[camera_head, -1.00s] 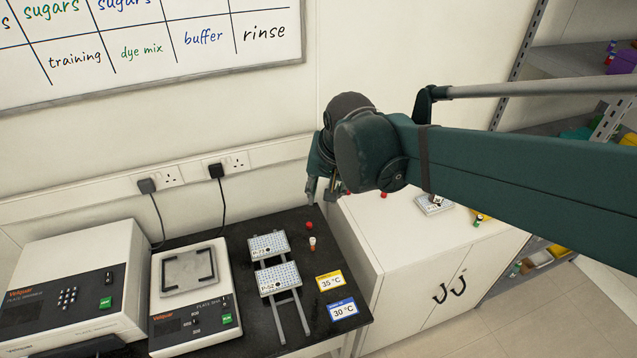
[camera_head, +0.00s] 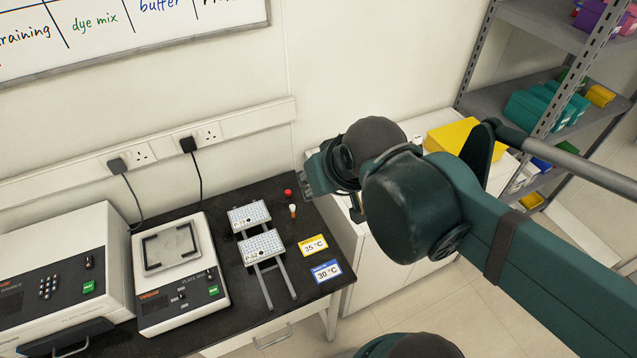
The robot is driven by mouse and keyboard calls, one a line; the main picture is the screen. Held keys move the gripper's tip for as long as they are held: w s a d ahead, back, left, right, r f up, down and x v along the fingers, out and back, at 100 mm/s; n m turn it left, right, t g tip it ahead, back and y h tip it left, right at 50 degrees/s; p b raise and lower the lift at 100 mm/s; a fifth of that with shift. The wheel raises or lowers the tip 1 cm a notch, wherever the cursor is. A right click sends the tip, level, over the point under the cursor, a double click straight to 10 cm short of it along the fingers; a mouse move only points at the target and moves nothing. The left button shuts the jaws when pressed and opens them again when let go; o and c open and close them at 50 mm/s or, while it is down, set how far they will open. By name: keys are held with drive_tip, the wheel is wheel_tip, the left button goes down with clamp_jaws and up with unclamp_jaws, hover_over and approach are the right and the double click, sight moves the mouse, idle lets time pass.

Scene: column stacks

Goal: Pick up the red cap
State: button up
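A small red cap (camera_head: 288,193) lies on the black bench top near its back right corner. A small amber vial with a white top (camera_head: 293,210) stands just in front of it. My gripper (camera_head: 333,192) is to the right of the red cap, near the bench's right edge and the white cabinet. It appears apart from the cap, though its height is hard to judge. My own wrist hides much of the gripper, so its opening is unclear.
Two white well plates (camera_head: 249,216) (camera_head: 262,247) sit on a grey rail left of the vial. Yellow 35 °C (camera_head: 313,246) and blue 30 °C (camera_head: 326,271) labels lie at the right. A plate shaker (camera_head: 180,290) stands left. The wall is close behind the bench.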

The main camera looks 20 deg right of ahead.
drive_tip(key=shift+o, duration=0.5)
drive_tip(key=shift+s, duration=0.2)
drive_tip(key=w+d+f+n+g+p, duration=0.1)
drive_tip(key=w+d+n+g+p, duration=0.1)
drive_tip(key=w+d+n, duration=0.45)
drive_tip(key=w+d+f+n+g+p, duration=0.1)
drive_tip(key=w+d+n+g, duration=0.15)
drive_tip(key=w+d, duration=0.7)
drive_tip(key=shift+w+d+f+n+g+p, duration=0.45)
drive_tip(key=shift+w+d+f+n, duration=1.35)
drive_tip(key=shift+d+f, duration=0.8)
drive_tip(key=shift+w+d+f+n+g+p, duration=0.4)
drive_tip(key=shift+w+d+f+n, duration=1)
drive_tip(key=shift+w+d+f, duration=1.2)
drive_tip(key=shift+w+d+f+n+g+p, duration=0.45)
drive_tip(key=shift+w+d+f+n, duration=1.35)
drive_tip(key=shift+f, duration=1.3)
drive_tip(key=shift+s+d+m, duration=0.25)
drive_tip(key=shift+s+m, duration=0.05)
